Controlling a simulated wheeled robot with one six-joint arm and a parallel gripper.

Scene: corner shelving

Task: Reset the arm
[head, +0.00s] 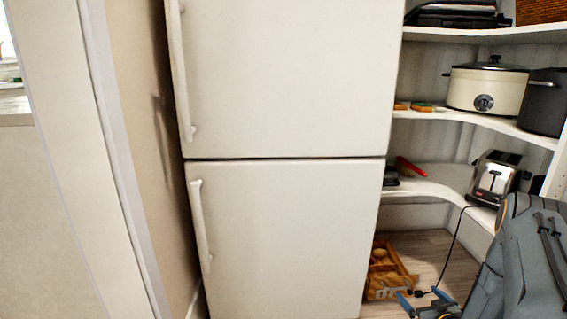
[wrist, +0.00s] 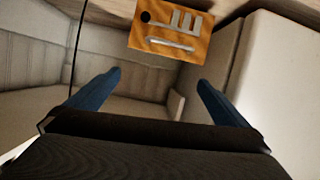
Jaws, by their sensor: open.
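My gripper (head: 428,300) is low at the bottom right of the head view, in front of the corner shelving. In the wrist view my gripper (wrist: 160,88) shows two blue fingers spread wide apart with nothing between them. My grey-blue arm fills the lower right corner of the head view. A wooden crate (head: 383,290) stands on the floor just left of my gripper, beside the fridge. The crate also shows in the wrist view (wrist: 150,38), beyond the fingers at the top, apart from them.
A white fridge (head: 280,235) stands left of my gripper. White corner shelves (head: 430,185) hold a toaster (head: 495,178), a slow cooker (head: 486,88), a dark pot (head: 543,102) and a red-handled item (head: 411,167). A dark cord (head: 457,240) hangs near my gripper. A wall is left of the fridge.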

